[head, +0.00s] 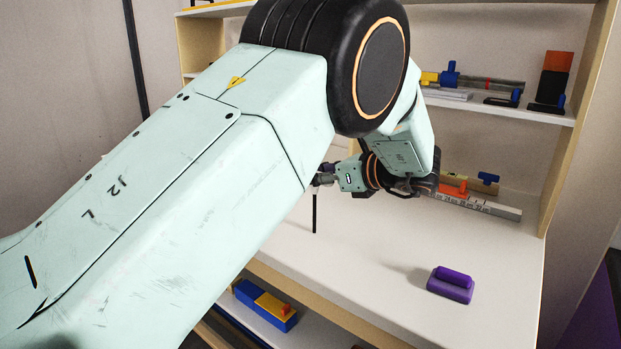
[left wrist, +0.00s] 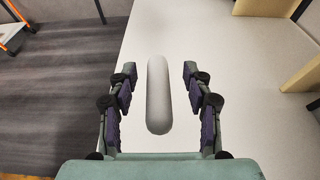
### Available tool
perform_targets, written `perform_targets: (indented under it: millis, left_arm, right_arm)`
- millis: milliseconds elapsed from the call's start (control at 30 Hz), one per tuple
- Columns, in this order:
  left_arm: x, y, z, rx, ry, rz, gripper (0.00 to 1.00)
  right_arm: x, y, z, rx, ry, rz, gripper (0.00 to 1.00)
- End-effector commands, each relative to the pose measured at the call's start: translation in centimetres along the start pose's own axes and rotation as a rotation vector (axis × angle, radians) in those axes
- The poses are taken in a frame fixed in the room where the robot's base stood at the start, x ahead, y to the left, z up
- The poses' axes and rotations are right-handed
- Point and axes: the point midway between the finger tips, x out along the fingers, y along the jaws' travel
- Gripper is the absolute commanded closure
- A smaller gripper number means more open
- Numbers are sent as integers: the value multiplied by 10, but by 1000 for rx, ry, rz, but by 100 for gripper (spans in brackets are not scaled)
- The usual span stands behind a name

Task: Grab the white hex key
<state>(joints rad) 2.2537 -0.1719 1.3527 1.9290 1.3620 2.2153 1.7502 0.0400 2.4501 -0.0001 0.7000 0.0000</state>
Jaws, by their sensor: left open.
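A pale white-grey rounded bar (left wrist: 159,95) shows in the left wrist view, and it appears to be the white hex key. Only a straight, round-ended length of it is visible; no bend shows. My left gripper (left wrist: 159,72) is open, with one finger on each side of the bar and a gap on both sides. I cannot tell how far the bar is below the fingertips. In the head view my left gripper (head: 324,177) is small and partly hidden by my arm, over the white shelf. The bar cannot be made out there. My right gripper is not in view.
A purple block (head: 451,285) sits on the white shelf (head: 370,245) at the right. A ruler-like bar (head: 485,206) and an orange piece (head: 453,188) lie at the back. The upper shelf (head: 520,113) holds several parts. A blue and yellow block (head: 265,303) lies below.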

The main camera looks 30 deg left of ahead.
Motion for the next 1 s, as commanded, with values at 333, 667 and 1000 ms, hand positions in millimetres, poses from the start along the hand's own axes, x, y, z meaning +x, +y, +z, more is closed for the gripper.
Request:
perform_targets:
  millis: [333,667,1000]
  left_arm:
    - [-2,0,-1,0,0,0,64]
    - [-1,0,0,0,0,0,92]
    - [0,0,0,-1,-1,-1,100]
  right_arm:
    - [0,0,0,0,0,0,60]
    - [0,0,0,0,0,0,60]
    - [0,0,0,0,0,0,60]
